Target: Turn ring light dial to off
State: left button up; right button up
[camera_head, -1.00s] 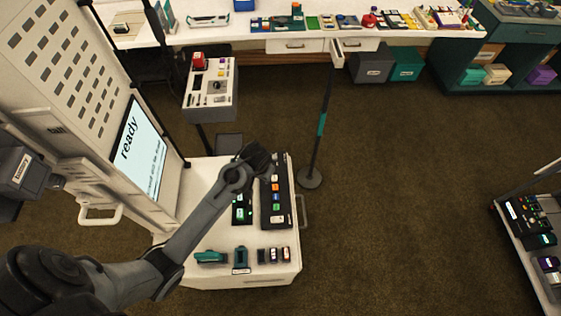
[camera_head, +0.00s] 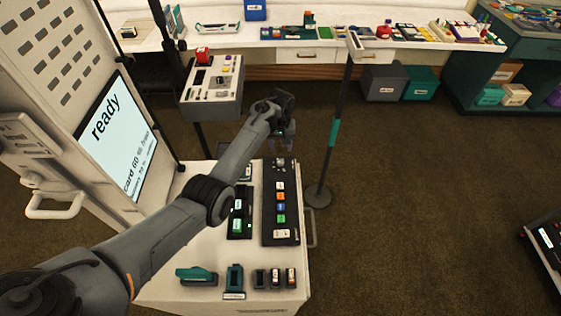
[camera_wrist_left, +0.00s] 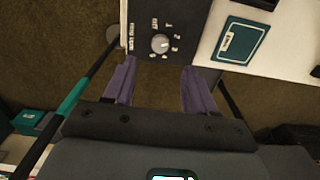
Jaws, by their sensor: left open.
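The ring light dial (camera_wrist_left: 159,43) is a round grey knob on a dark panel (camera_wrist_left: 139,36), with small white markings around it. Its exact pointer setting is too small to read surely. In the head view, the dark panel (camera_head: 282,205) lies on the white cart top, with the dial (camera_head: 280,162) at its far end. My left gripper (camera_head: 285,145) hangs near that far end. In the left wrist view, its two purple fingers (camera_wrist_left: 159,66) are spread apart and empty, with the dial beyond and between the tips, apart from them. My right gripper is out of view.
The cart (camera_head: 180,245) also carries a smaller dark strip (camera_head: 240,212) and several small items at its front. A thin stand (camera_head: 334,133) rises right of the cart. A grey control box (camera_head: 213,100) stands behind left. A screen (camera_head: 115,135) is at left.

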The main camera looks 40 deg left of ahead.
aim_at(280, 161)
pick_arm(q)
notch_tip(280, 161, down, 9)
jog(key=b, duration=0.3)
jog(key=shift+r, duration=0.2)
jog(key=shift+c, duration=0.3)
grip_shut()
